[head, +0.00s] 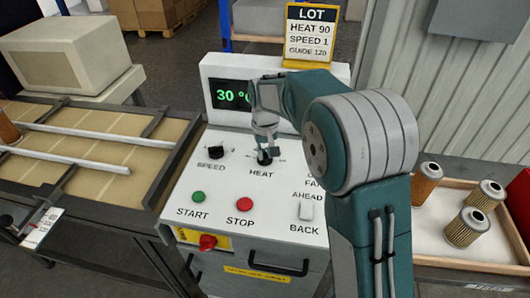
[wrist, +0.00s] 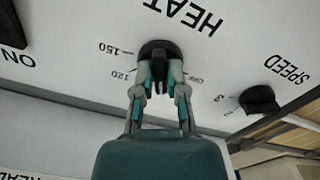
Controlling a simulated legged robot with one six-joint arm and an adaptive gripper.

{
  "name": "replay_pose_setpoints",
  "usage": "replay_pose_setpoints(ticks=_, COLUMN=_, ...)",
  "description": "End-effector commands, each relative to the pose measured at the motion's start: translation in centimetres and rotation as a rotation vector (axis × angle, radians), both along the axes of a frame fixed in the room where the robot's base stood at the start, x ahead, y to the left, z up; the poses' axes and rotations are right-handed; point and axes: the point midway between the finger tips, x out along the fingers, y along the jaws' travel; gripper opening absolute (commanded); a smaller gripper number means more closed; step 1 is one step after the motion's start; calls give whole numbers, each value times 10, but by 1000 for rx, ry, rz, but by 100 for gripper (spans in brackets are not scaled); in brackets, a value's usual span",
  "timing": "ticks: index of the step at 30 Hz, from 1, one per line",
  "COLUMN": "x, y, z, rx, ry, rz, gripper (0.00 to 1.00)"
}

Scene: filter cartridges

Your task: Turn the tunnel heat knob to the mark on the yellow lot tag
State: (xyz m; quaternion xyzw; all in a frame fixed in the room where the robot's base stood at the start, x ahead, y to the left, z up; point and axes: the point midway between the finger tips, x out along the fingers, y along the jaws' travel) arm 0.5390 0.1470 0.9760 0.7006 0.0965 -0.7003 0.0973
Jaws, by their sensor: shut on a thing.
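The black heat knob (head: 264,157) is on the white control panel (head: 232,181), above the HEAT label. In the wrist view the heat knob (wrist: 158,50) shows between my fingers, with marks 120 and 150 beside it. My gripper (wrist: 160,72) is shut on this knob. In the head view my gripper (head: 264,146) reaches down onto it from above. The yellow lot tag (head: 310,35) stands behind the panel and reads HEAT 90, SPEED 1, GUIDE 120. The display (head: 231,95) shows 30 in green, its right side hidden by my arm. The knob's exact pointer direction is unclear.
The speed knob (head: 216,152) is left of the heat knob. A green start button (head: 198,197), a red stop button (head: 245,204) and a white rocker switch (head: 306,210) sit lower. A conveyor (head: 90,151) is at left; a tray (head: 480,266) of filter cartridges is at right.

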Motion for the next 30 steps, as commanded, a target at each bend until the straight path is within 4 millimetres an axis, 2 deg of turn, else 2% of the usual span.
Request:
replay_pose_setpoints(ticks=9, x=-1, y=2, z=-2, rx=-1, ry=5, rz=-264, gripper=0)
replay_pose_setpoints(ticks=15, x=-1, y=3, z=-3, rx=-1, ry=4, rz=-378, gripper=0)
replay_pose_setpoints(ticks=30, x=-2, y=3, z=-3, rx=-2, ry=6, rz=-473, gripper=0)
